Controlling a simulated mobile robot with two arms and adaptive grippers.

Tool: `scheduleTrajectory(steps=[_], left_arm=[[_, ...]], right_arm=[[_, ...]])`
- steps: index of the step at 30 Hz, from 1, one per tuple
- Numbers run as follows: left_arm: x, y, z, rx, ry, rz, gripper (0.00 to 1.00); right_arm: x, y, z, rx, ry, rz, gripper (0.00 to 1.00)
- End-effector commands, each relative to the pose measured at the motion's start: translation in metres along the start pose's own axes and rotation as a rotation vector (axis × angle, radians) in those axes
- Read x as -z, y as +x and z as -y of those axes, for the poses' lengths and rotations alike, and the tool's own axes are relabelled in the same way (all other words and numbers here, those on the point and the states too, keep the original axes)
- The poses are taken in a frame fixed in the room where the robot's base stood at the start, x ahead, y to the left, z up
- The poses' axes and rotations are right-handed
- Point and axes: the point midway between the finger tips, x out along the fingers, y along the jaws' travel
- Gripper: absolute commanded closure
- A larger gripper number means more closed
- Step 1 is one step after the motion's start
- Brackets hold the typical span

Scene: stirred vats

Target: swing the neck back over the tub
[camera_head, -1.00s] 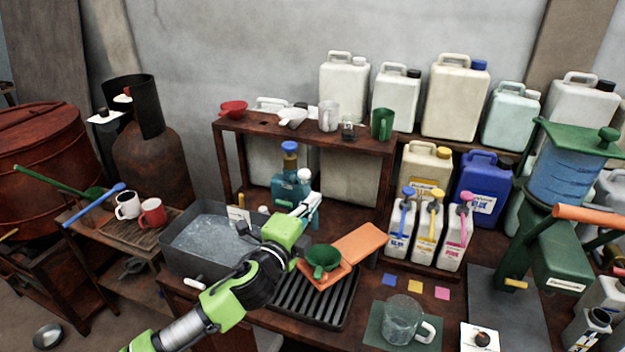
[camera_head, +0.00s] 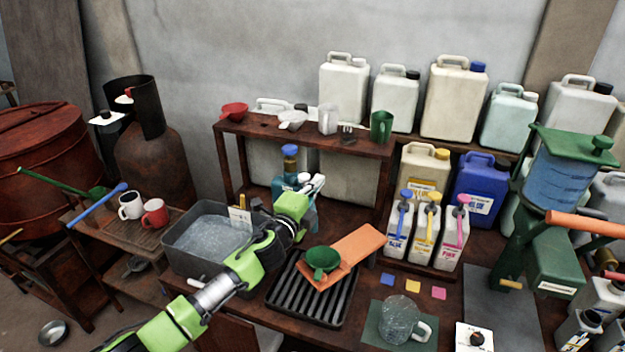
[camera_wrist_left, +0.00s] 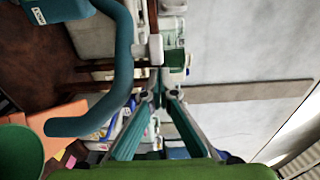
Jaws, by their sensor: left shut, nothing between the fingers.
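The grey tub (camera_head: 180,262) holds clear liquid and stands left of the gripper. My left gripper is shut and empty, its fingertips meeting (camera_wrist_left: 160,90) beside the neck; I cannot tell whether they touch it. My right gripper is not in view.
A wooden shelf (camera_head: 300,135) with cups stands behind. Two mugs stand left of the tub, and a glass jug (camera_head: 400,318) at front right.

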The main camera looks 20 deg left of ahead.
Motion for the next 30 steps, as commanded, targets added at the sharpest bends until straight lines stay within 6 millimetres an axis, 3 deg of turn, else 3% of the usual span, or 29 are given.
scheduleTrajectory(steps=[4, 20, 30], left_arm=[[-0.009, -0.003, 0.000, 0.000, 0.001, 0.000, 1.00], [-0.014, -0.006, -0.001, -0.001, 0.002, -0.017, 1.00], [-0.042, -0.028, -0.003, -0.003, 0.009, -0.186, 1.00]], right_arm=[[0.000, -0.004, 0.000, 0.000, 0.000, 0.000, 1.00], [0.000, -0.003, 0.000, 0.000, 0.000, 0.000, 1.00], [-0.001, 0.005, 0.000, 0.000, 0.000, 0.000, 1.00]])
